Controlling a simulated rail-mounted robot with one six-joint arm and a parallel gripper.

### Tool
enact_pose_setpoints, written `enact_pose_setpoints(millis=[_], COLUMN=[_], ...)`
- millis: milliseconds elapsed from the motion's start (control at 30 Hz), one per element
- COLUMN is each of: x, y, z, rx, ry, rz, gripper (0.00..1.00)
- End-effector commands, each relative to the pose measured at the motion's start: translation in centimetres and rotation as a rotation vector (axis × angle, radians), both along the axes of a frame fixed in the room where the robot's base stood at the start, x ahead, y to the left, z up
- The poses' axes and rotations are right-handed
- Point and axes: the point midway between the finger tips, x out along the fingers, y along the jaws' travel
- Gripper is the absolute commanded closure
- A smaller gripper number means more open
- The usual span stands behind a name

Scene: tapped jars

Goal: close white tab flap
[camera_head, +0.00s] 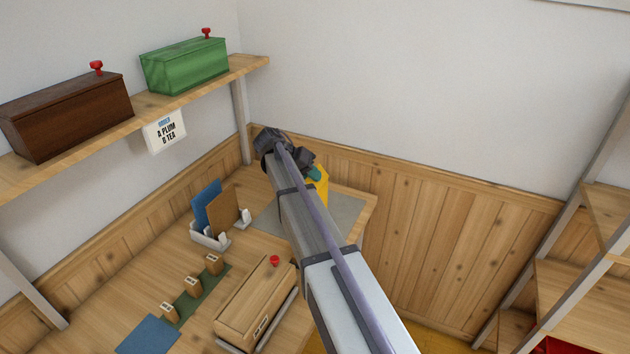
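I cannot clearly pick out a flap with a white tab. Two small white tabs stand at the right side of a white holder (207,240) on the table; what they belong to is too small to tell. The holder carries an upright blue board (207,204) and an upright brown board (224,210). My arm reaches from the bottom right to the table's far end. Its dark wrist joints show there, but my gripper's fingers are hidden behind the arm. A yellow thing with a teal part (319,188) shows partly behind my arm; the rest of it is hidden.
A wooden box with a red knob (255,303) lies left of my arm. Several small wooden blocks stand on a green strip (189,307) near a blue mat (149,336). Brown (68,114) and green (186,66) boxes sit on a wall shelf. A grey mat (344,212) lies at the table's far end.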

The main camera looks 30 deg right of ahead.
Motion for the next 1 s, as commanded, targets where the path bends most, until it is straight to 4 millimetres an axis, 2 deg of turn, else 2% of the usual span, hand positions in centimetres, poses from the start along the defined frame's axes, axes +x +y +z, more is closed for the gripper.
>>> enact_pose_setpoints(millis=[33, 333, 400, 600, 867, 1000], x=[0.5, 0.3, 0.3, 0.3, 0.3, 0.9], y=[0.2, 0.3, 0.3, 0.2, 0.3, 1.6], z=[-0.9, -0.3, -0.3, -0.3, 0.0, 1.7], rx=[-0.02, -0.04, -0.04, -0.04, -0.041, -0.042], ry=[0.028, 0.054, 0.054, 0.054, 0.055, 0.054], rz=[0.002, 0.001, 0.001, 0.001, 0.001, 0.001], gripper=[1.0, 1.0, 0.89, 0.7, 0.69, 0.69])
